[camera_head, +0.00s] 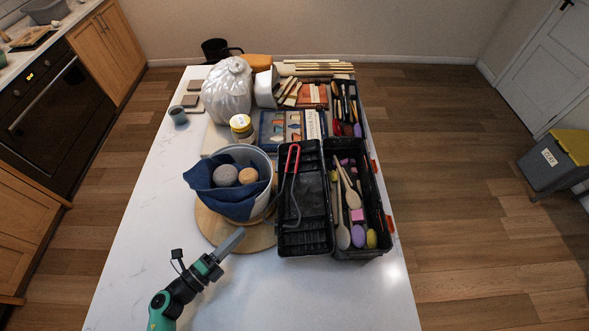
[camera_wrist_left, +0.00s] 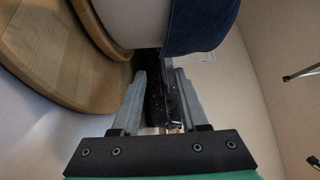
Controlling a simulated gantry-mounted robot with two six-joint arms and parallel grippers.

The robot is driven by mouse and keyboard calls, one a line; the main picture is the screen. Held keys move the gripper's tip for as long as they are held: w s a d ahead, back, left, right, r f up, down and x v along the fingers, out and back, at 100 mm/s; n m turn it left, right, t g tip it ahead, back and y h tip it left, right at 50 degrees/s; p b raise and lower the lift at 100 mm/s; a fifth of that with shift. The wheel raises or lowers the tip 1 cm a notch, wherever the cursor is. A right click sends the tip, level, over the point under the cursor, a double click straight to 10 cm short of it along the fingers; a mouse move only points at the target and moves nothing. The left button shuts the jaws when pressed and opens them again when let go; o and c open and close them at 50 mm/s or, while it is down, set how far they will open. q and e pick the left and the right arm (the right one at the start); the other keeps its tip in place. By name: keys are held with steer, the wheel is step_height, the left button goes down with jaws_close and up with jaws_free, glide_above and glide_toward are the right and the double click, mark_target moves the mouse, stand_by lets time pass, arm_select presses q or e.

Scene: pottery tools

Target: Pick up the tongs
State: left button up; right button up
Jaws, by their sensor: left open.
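The tongs (camera_head: 290,162) have a red looped handle and grey metal arms. My left gripper (camera_head: 232,243) is in front of the bucket, left of the toolbox and apart from the tongs. In the left wrist view its two grey fingers (camera_wrist_left: 161,90) are spread with nothing held between them. A dark edge shows beyond them, which I cannot identify surely. I cannot make out the tongs in that view. My right gripper is out of view.
A white bucket (camera_head: 236,213) with a blue cloth (camera_head: 203,187) and round sponges stands on round wooden boards (camera_head: 212,232). The toolbox's right half holds wooden spoons (camera_head: 343,237) and coloured tools. The front left of the white table (camera_head: 130,255) is clear.

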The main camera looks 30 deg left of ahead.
arm_select(q)
steer(key=w, duration=0.3)
steer(key=w+d+b, duration=0.1)
steer(key=w, duration=0.6)
steer(key=shift+w+d+f, duration=0.1)
steer(key=shift+w+d, duration=0.05)
steer(key=shift+w, duration=0.1)
jaws_close()
stand_by(1.0)
